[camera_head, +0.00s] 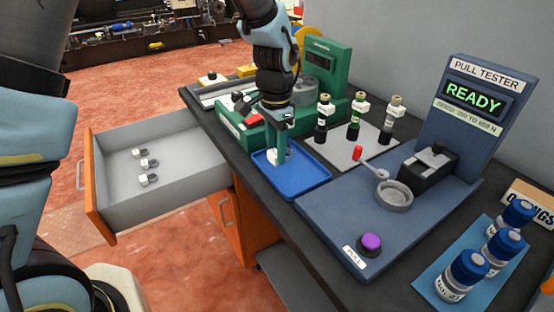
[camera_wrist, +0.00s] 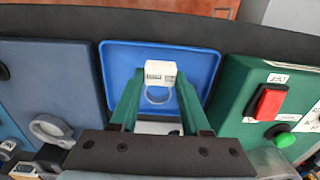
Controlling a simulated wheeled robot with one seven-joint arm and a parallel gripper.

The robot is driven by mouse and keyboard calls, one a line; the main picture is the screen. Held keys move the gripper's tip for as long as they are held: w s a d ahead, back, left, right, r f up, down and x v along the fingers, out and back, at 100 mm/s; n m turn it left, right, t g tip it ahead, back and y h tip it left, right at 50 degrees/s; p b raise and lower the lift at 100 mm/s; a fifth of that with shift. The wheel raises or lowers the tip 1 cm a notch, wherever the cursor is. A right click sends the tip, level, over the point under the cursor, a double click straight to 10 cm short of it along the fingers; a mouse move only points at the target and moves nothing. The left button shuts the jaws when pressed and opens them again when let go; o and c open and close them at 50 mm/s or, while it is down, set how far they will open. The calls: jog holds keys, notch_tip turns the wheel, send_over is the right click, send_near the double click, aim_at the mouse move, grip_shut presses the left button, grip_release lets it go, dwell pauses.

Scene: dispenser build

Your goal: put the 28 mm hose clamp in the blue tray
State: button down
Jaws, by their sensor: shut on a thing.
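The blue tray (camera_head: 303,181) lies on the dark bench top near its left edge. In the wrist view the tray (camera_wrist: 118,58) fills the middle, behind my fingers. My gripper (camera_head: 279,155) points down over the tray. In the wrist view my green fingers (camera_wrist: 158,88) are shut on a hose clamp (camera_wrist: 160,70), a pale block with a thin metal ring. The clamp is over the tray; I cannot tell whether it touches the floor of it. The marking on its block is too small to read. In the head view the clamp is mostly hidden by my fingers.
An open drawer (camera_head: 180,190) holds three similar clamps (camera_head: 148,164). A green station (camera_wrist: 240,75) with red and green buttons stands right beside the tray in the wrist view. The blue pull tester (camera_head: 330,215), black-and-white bottles (camera_head: 356,120) and blue-capped bottles (camera_head: 463,275) are nearby.

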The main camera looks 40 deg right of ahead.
aim_at(276, 163)
jog(key=shift+f+p, duration=0.5)
jog(key=shift+f, duration=1.75)
jog(key=shift+f, duration=0.2)
jog(key=shift+c, duration=1.9)
grip_release()
jog(key=shift+r, duration=0.1)
